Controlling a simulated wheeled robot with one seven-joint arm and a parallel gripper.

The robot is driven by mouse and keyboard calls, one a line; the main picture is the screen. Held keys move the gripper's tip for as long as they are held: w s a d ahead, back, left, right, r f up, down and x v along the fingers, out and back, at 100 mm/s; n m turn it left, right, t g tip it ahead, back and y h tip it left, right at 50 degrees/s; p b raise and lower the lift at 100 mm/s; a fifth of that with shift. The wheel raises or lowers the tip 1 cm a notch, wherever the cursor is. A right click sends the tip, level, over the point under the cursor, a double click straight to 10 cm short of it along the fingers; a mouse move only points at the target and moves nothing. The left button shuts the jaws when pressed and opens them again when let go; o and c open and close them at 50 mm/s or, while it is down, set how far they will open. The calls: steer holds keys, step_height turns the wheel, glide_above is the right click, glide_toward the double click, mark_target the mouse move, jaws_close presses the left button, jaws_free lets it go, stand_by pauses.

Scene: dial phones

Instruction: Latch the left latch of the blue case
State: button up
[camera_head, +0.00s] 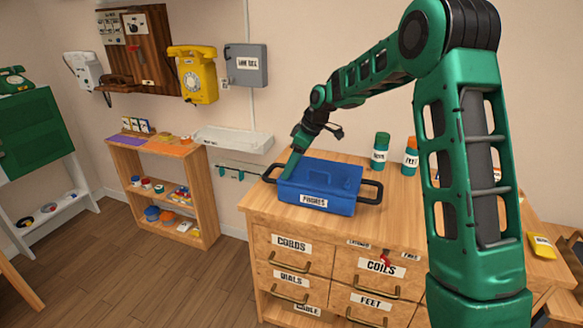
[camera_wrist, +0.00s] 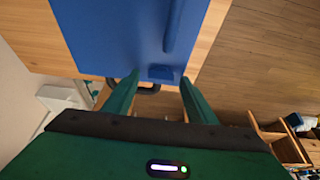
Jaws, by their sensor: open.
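The blue case (camera_head: 335,187) sits on the wooden cabinet top, its lid down and a white label on its front. Black loop handles stick out at its left (camera_head: 268,173) and right (camera_head: 371,191). My gripper (camera_head: 289,168) reaches down at the case's left end. In the wrist view my gripper (camera_wrist: 160,78) is open, its two green fingers on either side of a small blue tab (camera_wrist: 163,73) at the case's edge, which looks like the left latch. Nothing is between the fingers that I can see gripped. Whether a finger touches the tab, and whether it is latched, I cannot tell.
The cabinet top (camera_head: 272,201) is clear in front of the case. Two green and orange canisters (camera_head: 380,151) (camera_head: 410,157) stand behind it at right. A low shelf (camera_head: 165,190) stands at left. A grey box (camera_head: 246,66) and yellow phone (camera_head: 195,75) hang on the wall.

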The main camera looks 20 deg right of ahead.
steer(key=c, duration=1.1)
steer(key=shift+m, duration=0.4)
steer(key=m, duration=0.1)
steer(key=m+t+h, duration=0.1)
steer(key=m, duration=0.1)
steer(key=shift+s+a+m, duration=0.1)
steer(key=shift+a+m, duration=0.1)
steer(key=shift+m, duration=0.1)
steer(key=m+h, duration=0.1)
steer(key=m, duration=0.1)
steer(key=m+h, duration=0.1)
steer(key=m, duration=0.1)
steer(key=shift+a+m+t, duration=0.15)
steer(key=shift+m+t, duration=0.15)
steer(key=shift+t, duration=0.1)
steer(key=m+h, duration=0.1)
steer(key=m, duration=0.1)
steer(key=m+h, duration=0.1)
steer(key=m, duration=0.2)
steer(key=shift+a, duration=0.15)
steer(key=shift+m+g+h, duration=0.3)
steer(key=shift+m+h, duration=0.4)
steer(key=shift+m, duration=1.3)
